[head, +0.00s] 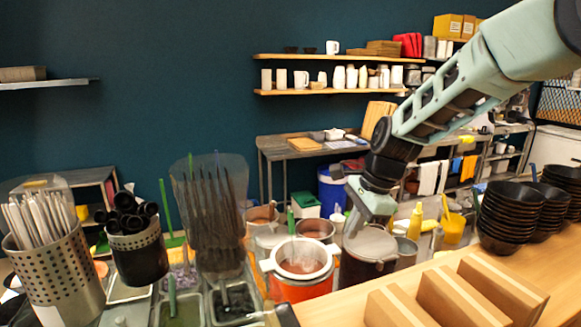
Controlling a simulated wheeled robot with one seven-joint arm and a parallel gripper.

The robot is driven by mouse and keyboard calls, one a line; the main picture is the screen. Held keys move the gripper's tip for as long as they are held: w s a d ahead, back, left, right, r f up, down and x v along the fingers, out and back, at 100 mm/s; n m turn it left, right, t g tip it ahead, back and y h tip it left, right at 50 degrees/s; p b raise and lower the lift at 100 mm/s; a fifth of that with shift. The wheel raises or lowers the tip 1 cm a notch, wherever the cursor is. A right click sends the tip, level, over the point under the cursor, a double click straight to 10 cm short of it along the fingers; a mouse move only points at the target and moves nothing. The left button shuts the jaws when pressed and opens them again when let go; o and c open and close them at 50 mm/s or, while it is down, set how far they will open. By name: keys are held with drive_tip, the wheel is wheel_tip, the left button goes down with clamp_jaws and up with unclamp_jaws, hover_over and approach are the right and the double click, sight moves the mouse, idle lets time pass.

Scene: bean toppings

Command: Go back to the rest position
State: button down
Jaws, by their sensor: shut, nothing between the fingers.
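My arm reaches in from the upper right. My gripper (366,222) points down at the middle right, at or just above a dark pot with a grey lid (371,243). Its fingertips look close together and I see nothing held between them. I cannot tell whether the fingertips touch the lid. An orange-red pot with a white strainer on top (302,284) stands just left of the gripper.
Stacks of black bowls (511,215) and wooden dividers (468,298) stand on the counter at right. Metal topping trays (182,308), a perforated utensil holder (58,275) and a black holder (137,253) fill the left. Open air lies above the pots.

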drive_tip(key=s+a+r+n+g, duration=0.1)
drive_tip(key=s+a+n, duration=0.1)
drive_tip(key=s+n, duration=0.55)
drive_tip(key=s+a+r+n, duration=0.1)
drive_tip(key=s+n, duration=0.3)
drive_tip(key=s, duration=0.7)
drive_tip(key=s+d+f+n+h, duration=0.1)
drive_tip(key=s+d+f+n, duration=0.1)
drive_tip(key=s+n, duration=0.45)
drive_tip(key=s+d+f+n+h, duration=0.1)
drive_tip(key=s+d+n+h, duration=0.1)
drive_tip(key=s+n, duration=0.45)
wheel_tip(320, 180, down, 19)
drive_tip(key=s+m+b, duration=0.1)
drive_tip(key=m+b, duration=0.1)
drive_tip(key=b, duration=1.7)
